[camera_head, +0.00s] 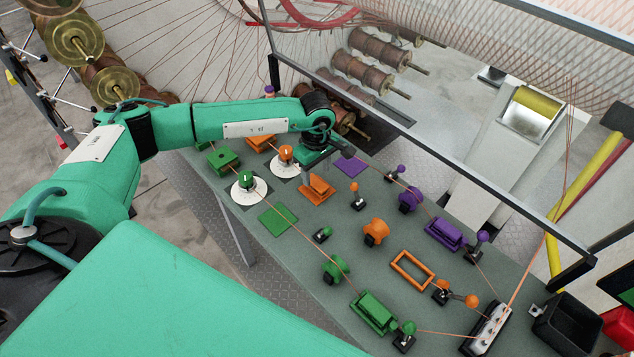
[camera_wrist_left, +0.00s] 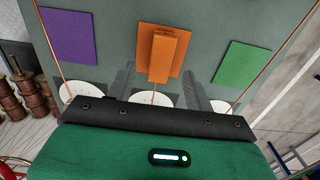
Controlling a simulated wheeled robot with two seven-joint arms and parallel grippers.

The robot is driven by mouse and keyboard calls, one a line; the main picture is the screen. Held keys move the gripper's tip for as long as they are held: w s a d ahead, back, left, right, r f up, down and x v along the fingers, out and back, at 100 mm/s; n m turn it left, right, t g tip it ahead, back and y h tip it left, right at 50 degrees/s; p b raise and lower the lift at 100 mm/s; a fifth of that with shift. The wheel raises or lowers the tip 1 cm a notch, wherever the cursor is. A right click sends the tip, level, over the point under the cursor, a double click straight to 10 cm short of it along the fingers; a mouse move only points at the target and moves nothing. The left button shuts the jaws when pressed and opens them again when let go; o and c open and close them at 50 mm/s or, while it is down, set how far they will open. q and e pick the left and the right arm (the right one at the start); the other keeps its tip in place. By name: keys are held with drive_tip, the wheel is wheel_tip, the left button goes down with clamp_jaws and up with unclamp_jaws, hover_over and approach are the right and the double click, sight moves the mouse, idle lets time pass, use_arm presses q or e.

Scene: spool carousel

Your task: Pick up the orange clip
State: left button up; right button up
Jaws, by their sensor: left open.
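The orange clip (camera_head: 320,184) is a small block on a flat orange square pad (camera_head: 306,195) on the green table. The clip (camera_wrist_left: 160,55) also shows in the left wrist view, lying over its pad (camera_wrist_left: 145,66) in the upper middle. My left gripper (camera_head: 317,158) is just behind the clip in the head view, with its fingertips hard to make out. My right gripper is not in view.
A purple pad (camera_head: 352,166) and a green pad (camera_head: 278,219) flank the orange pad. White discs with an orange knob (camera_head: 286,153) and a green knob (camera_head: 246,178) stand nearby. Thin wires cross the table. Several coloured guides and an orange frame (camera_head: 412,269) occupy the right part.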

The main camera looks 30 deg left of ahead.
sight(317, 182)
use_arm(q)
wheel_tip(317, 182, down, 3)
drive_tip(key=shift+s+d+r+p, duration=0.1)
drive_tip(key=shift+d+p, duration=0.05)
drive_tip(key=shift+p, duration=0.85)
drive_tip(key=shift+f, duration=0.6)
drive_tip(key=c, duration=1.1)
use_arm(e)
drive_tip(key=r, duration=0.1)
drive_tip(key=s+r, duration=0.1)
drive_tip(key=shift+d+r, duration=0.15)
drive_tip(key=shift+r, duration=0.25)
use_arm(q)
drive_tip(key=shift+r, duration=0.1)
